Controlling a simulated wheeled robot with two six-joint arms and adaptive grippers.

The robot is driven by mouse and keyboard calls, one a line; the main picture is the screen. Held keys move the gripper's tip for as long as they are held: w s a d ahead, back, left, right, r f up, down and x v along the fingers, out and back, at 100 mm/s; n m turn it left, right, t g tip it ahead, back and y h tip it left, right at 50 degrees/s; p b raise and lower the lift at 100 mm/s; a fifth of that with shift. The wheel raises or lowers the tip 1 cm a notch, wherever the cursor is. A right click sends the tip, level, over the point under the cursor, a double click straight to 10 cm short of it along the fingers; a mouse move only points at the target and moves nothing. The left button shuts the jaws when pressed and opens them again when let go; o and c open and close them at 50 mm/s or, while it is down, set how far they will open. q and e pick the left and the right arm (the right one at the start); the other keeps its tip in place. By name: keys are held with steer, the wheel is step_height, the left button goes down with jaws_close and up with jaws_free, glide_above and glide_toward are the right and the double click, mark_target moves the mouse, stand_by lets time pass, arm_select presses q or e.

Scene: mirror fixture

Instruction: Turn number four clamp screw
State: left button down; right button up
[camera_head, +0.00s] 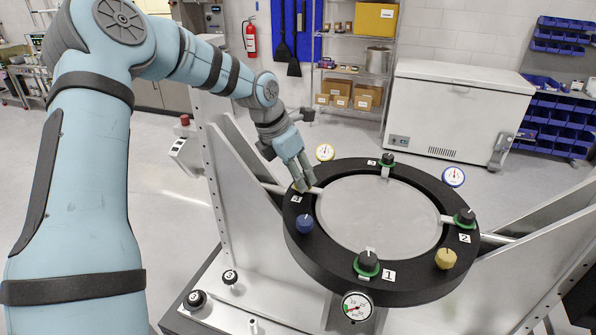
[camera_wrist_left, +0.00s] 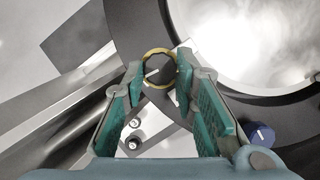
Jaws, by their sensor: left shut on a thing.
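The number four clamp screw (camera_wrist_left: 160,68) is a dark knob with a yellow ring and a pale pointer line. In the wrist view it sits between the fingertips of my left gripper (camera_wrist_left: 158,76), which is shut on it. In the head view my left gripper (camera_head: 303,184) points down at the left side of the black ring (camera_head: 300,245), and its fingers mostly hide that screw. My right gripper is not in view.
A round grey mirror plate (camera_head: 380,215) fills the ring. A blue knob (camera_head: 304,224) and a yellow knob (camera_head: 445,259) stand on the ring. Dials surround it, including a front gauge (camera_head: 357,306). Grey side plates (camera_head: 255,225) flank the ring.

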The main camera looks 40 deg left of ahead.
arm_select(q)
steer(key=shift+w+a+m+h, duration=0.15)
steer(key=shift+m+h, duration=0.25)
steer(key=shift+m, duration=0.8)
steer(key=shift+m+g+h+b, duration=0.7)
steer(key=shift+m, duration=1.2)
steer(key=c, duration=1.6)
jaws_free()
steer(key=shift+f, duration=0.1)
steer(key=o, duration=0.3)
steer(key=shift+w, duration=0.2)
steer(key=v, duration=1.2)
steer(key=shift+w, duration=0.1)
